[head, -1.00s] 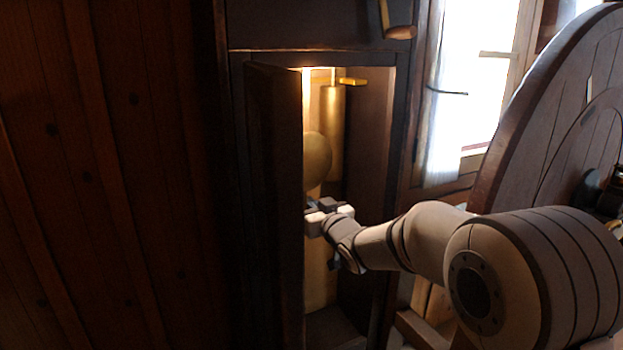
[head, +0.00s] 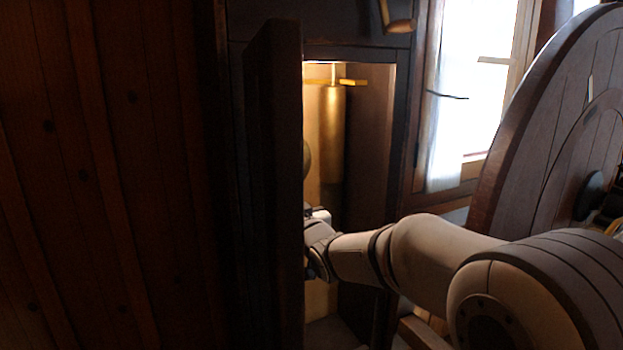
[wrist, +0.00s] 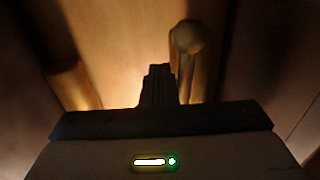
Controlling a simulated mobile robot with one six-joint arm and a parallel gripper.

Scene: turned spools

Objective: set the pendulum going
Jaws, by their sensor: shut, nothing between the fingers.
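The pendulum's round brass bob (head: 307,160) shows as a thin sliver inside the tall dark clock case, just right of the open door's edge. Most of it is hidden behind the door (head: 274,180). My gripper (head: 316,213) is inside the case opening, just below the bob, its tips partly hidden by the door. In the wrist view my gripper's fingers (wrist: 158,85) are together with nothing between them. A blurred rounded piece (wrist: 188,38) is beyond them to the right; I cannot tell whether it is part of the pendulum. Contact with the bob cannot be seen.
A brass cylinder weight (head: 333,130) hangs in the case, right of the bob. The open door blocks the left of the opening. A large round wooden piece (head: 535,120) stands to the right, by a bright window (head: 470,100).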

